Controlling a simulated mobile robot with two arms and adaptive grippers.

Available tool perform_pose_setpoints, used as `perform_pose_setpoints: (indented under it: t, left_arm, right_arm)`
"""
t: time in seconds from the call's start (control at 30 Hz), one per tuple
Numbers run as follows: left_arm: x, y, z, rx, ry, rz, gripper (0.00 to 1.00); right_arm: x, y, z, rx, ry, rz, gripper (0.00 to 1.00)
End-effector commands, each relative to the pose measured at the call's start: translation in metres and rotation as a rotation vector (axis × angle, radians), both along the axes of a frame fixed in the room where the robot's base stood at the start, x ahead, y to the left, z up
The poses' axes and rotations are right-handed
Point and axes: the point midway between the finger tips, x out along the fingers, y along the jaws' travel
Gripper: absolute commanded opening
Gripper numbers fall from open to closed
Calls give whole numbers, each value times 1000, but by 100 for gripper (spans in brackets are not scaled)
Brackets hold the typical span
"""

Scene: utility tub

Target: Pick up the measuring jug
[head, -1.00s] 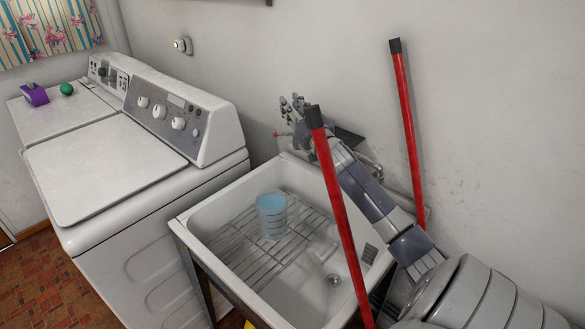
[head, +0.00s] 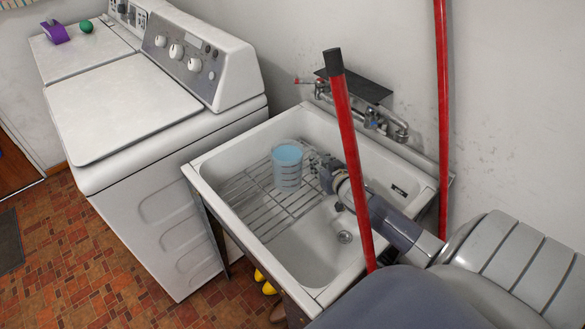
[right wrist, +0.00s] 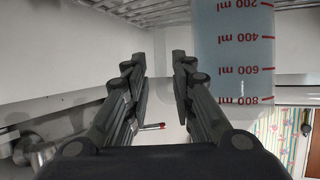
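The measuring jug (head: 287,166) is pale blue and translucent, with marks on its side. It stands upright on the wire rack in the white utility tub. My right gripper (head: 322,168) is down inside the tub, close to the jug's right side. In the right wrist view the jug (right wrist: 235,52) appears upside down, with red millilitre numbers. There, my right gripper (right wrist: 156,64) has its two fingers apart with nothing between them, and the jug lies to the right of both fingers. I cannot tell whether it touches. My left gripper is not in view.
The wire rack (head: 246,199) covers the left part of the tub (head: 308,267). Taps (head: 375,120) are on the back wall. Two red handles (head: 353,165) (head: 441,90) stand upright by the tub, one in front of my right arm. A washing machine (head: 130,122) stands left.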

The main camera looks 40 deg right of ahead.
Motion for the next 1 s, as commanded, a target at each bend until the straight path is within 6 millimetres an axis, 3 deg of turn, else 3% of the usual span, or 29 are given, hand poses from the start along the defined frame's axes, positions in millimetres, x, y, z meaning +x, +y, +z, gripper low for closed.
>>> perform_pose_setpoints:
  t: [0.23,0.6,0.7,1.0]
  left_arm:
    - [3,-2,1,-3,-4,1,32]
    - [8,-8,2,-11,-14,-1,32]
    - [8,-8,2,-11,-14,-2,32]
    - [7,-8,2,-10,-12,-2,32]
  right_arm:
    - [27,-7,-11,-1,-2,0,23]
    - [32,-8,-14,-1,-1,1,23]
    - [32,-8,-14,-1,-1,1,1]
    - [34,-9,-10,-3,-8,2,0]
